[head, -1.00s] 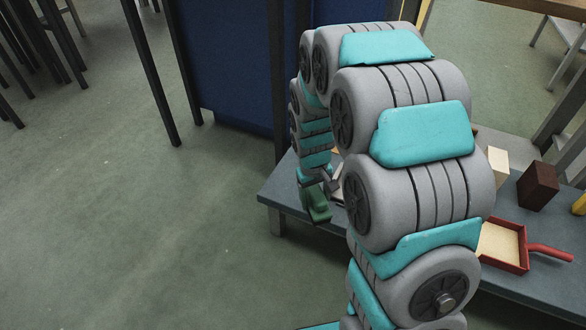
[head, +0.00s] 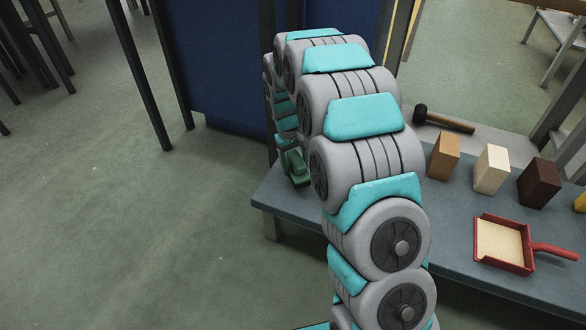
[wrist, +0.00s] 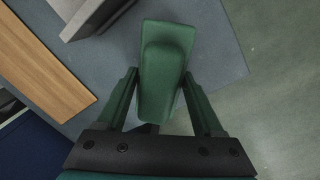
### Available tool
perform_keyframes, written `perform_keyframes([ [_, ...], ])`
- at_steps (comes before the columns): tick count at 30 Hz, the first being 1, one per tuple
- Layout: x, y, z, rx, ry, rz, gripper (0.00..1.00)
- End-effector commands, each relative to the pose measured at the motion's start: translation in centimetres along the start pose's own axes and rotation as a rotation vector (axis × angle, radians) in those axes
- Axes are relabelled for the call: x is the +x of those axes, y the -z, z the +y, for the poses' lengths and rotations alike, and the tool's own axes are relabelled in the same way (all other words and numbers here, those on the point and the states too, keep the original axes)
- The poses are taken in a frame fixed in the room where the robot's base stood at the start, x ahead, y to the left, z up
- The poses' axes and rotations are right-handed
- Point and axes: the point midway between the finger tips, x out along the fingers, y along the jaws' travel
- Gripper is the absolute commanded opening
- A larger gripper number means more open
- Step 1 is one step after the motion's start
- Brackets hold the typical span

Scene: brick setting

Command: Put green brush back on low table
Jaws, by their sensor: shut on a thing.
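The green brush (head: 296,168) is at the left end of the low table (head: 285,202) in the head view. In the wrist view the green brush (wrist: 165,65) sits between the two green fingers of my gripper (wrist: 162,95), which is shut on it. Below it the grey-blue table top (wrist: 215,45) and its edge show, with floor beyond. I cannot tell whether the brush touches the table top. My arm hides part of the table in the head view.
A wooden strip (wrist: 48,68) and a grey object (wrist: 90,15) lie near my gripper. A blue panel (head: 222,65) stands behind.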

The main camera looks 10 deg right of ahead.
Motion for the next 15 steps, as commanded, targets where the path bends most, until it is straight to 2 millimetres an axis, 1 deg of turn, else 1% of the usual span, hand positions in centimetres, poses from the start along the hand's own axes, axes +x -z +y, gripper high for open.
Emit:
perform_keyframes([
  [1,0.1,0.8,0.1,0.000,0.000,0.001,0.00],
  [3,0.1,1.5,0.2,0.000,-0.001,0.003,0.00],
  [9,0.4,2.0,0.2,0.000,0.000,-0.001,0.00],
  [11,0.9,2.0,0.1,0.000,0.000,-0.002,0.00],
  [15,2.9,2.1,-0.1,-0.001,0.000,-0.002,0.00],
])
